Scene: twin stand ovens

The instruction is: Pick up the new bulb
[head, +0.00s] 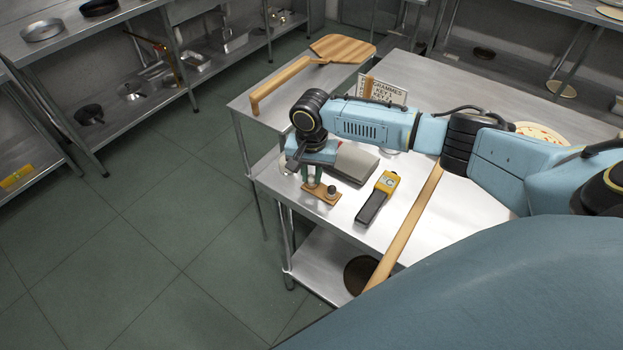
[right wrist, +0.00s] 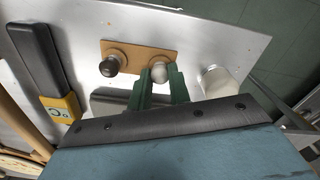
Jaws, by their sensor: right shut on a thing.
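My right gripper (head: 311,182) points down over a small wooden holder (head: 323,194) near the left edge of the steel table. In the right wrist view its green fingers (right wrist: 161,86) are shut on a pale round bulb (right wrist: 159,70). The bulb is at the right end of the holder (right wrist: 136,50); I cannot tell whether it is still seated or just clear of the wood. A dark-topped bulb (right wrist: 110,65) stands at the holder's other end and also shows in the head view (head: 332,191). My left gripper is not in view.
A yellow and black handheld meter (head: 378,198) lies right of the holder. A grey box (head: 354,163) sits behind it. A pale cylinder (right wrist: 216,82) stands close to the fingers. A long wooden handle (head: 405,228) crosses the table. A wooden peel (head: 342,48) lies farther back.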

